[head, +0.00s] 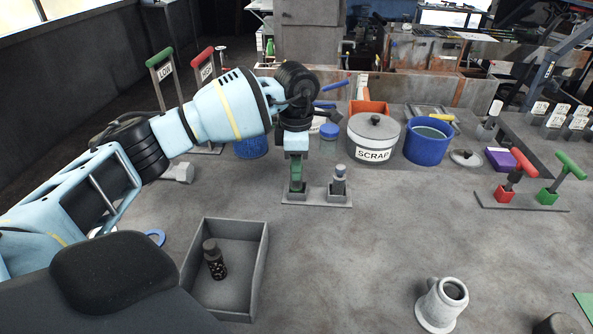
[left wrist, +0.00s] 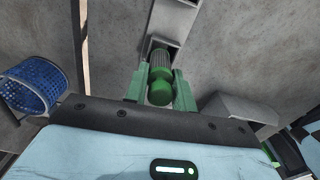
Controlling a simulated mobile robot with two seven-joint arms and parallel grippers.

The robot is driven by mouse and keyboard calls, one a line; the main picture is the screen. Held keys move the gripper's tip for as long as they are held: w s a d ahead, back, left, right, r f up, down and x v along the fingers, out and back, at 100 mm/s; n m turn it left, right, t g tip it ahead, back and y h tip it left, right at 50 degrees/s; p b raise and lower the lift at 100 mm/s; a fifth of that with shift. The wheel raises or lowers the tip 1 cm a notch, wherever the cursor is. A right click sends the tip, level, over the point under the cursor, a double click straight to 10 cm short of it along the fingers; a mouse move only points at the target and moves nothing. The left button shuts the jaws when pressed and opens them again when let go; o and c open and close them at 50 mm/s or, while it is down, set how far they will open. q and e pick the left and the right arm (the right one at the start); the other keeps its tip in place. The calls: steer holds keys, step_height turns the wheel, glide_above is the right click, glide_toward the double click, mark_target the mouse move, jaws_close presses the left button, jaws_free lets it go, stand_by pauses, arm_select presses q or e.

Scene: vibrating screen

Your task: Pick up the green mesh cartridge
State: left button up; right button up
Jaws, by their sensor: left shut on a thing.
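My left gripper (head: 297,182) points down over the left socket of a small grey two-socket stand (head: 318,200). Its green fingers are shut on the green mesh cartridge. In the left wrist view the cartridge (left wrist: 160,88) shows a round green end and a ribbed grey-green body between the two fingers (left wrist: 160,92). Its far end is at the grey socket (left wrist: 172,18); I cannot tell whether it is still seated. In the head view the fingers mostly hide it. My right gripper is not in view.
A grey cartridge (head: 339,175) stands in the right socket, close beside my gripper. A grey tray (head: 245,292) holds a black cartridge (head: 214,260). The SCRAP pot (head: 373,138) and a blue bin (head: 427,142) stand behind. The middle of the table is clear.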

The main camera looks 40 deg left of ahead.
arm_select(q)
steer(key=shift+r, duration=0.8)
steer(key=s+d+r, duration=0.1)
steer(key=s+d, duration=0.8)
steer(key=s, duration=0.4)
steer(key=shift+r+b, duration=0.15)
steer(key=shift+b, duration=0.15)
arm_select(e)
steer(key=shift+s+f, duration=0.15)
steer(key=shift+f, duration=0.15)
arm_select(q)
steer(key=shift+d, duration=0.15)
